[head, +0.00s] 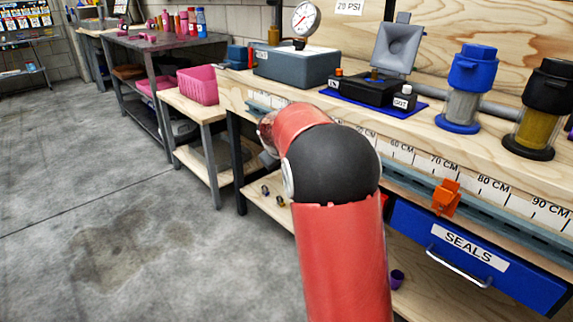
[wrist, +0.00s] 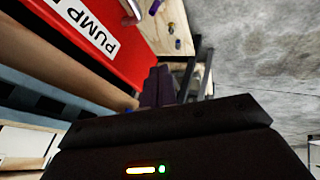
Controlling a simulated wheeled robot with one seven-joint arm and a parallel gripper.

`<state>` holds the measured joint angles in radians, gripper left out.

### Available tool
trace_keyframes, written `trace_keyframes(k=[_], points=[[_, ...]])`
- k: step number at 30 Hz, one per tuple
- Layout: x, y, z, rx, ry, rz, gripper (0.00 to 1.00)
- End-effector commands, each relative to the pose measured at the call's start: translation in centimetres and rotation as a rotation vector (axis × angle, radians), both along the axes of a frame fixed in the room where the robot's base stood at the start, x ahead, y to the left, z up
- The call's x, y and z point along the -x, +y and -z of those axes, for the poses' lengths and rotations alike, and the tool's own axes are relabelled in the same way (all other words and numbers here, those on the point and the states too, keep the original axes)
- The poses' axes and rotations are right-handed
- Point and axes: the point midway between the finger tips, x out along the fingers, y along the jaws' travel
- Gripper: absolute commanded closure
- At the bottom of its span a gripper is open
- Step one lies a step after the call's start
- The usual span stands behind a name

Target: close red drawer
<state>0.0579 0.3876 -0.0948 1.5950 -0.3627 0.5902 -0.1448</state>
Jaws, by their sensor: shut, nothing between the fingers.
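The red drawer (wrist: 50,45) shows in the wrist view at the upper left, turned on its side. Its front has a white label reading "PUMP", the rest cut off, and a pale handle (wrist: 132,10) at the top edge. How far it stands out cannot be told. In the head view my red arm hides nearly all of it. My gripper (wrist: 159,84) is shut and empty, its dark purple fingers close beside the drawer front. Contact cannot be told. The gripper is hidden behind my arm in the head view.
A blue drawer (head: 470,250) labelled "SEALS" hangs under the workbench (head: 425,140), right of my arm. An orange clip (head: 446,198) sits on the bench's front rail. Jars, a grey box (head: 297,67) and a gauge stand on top. Open floor (head: 120,220) lies left.

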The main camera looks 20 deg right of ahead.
Motion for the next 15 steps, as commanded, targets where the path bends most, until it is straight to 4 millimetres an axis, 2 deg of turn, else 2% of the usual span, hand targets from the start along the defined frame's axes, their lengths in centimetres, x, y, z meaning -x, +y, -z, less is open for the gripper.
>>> trace_keyframes(k=[1, 9, 15], points=[[0.5, 0.3, -1.3, 0.000, -0.009, -0.001, 1.00], [3.2, 1.8, -5.3, 0.001, -0.007, 0.000, 1.00], [4.4, 2.6, -7.2, 0.001, -0.005, 0.000, 1.00]])
